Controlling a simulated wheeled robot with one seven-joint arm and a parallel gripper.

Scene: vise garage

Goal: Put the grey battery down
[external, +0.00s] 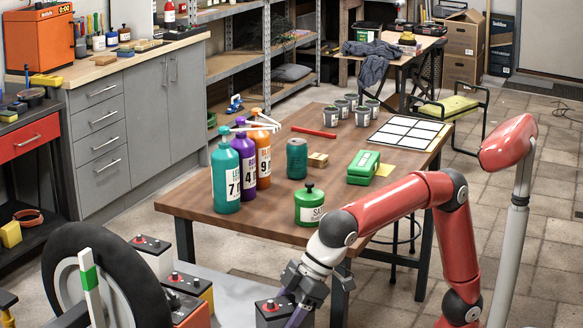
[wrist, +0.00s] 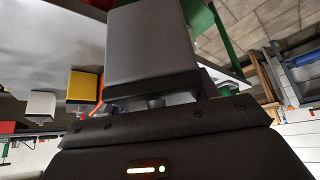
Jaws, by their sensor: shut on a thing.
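My gripper (external: 301,291) is low at the near side of the wooden table in the external view, pointing down. In the wrist view the grey battery (wrist: 152,48), a grey box with a black lid, sits right at the jaws, and my gripper is shut on it by the lid end. In the external view a dark-topped battery (external: 269,312) with a red terminal shows just left of the jaws, cut by the bottom edge. Whether the held battery touches the surface under it I cannot tell.
A pale grey surface (external: 240,274) extends beside the gripper. The wooden table (external: 225,222) holds bottles, a green pot (external: 309,206) and several cups.

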